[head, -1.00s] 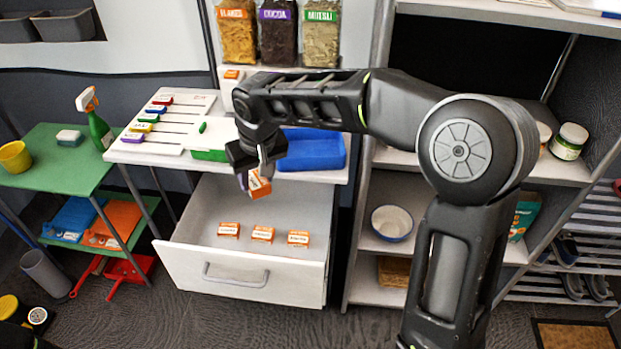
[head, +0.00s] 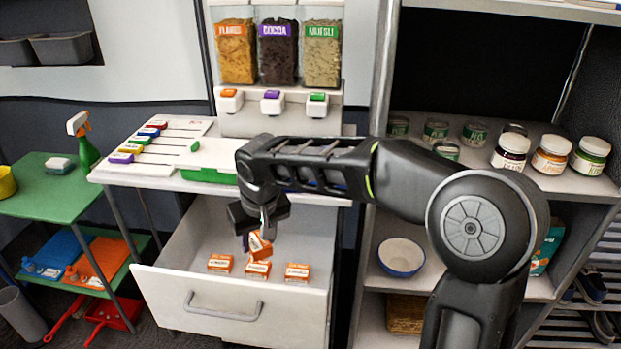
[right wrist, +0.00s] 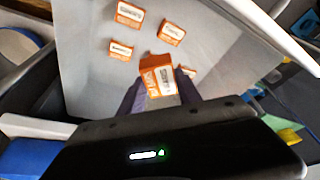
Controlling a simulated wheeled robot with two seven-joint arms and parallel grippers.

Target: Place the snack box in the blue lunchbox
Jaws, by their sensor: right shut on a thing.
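My right gripper (head: 257,234) is shut on an orange and white snack box (head: 260,246) and holds it, tilted, over the open white drawer. In the right wrist view the held snack box (right wrist: 158,78) sits between the fingers. More orange snack boxes (head: 220,263) lie on the drawer floor, below and around the held one. The blue lunchbox on the counter is mostly hidden behind my right arm in the head view; its blue side (right wrist: 38,160) shows at the lower left of the right wrist view. My left gripper is not in view.
The open drawer (head: 232,313) juts out below the counter. A green box with a white lid (head: 208,176) and a white board with coloured tabs (head: 160,135) are on the counter. Cereal dispensers (head: 280,55) stand behind. A shelf with jars (head: 551,154) and a bowl (head: 401,257) is right.

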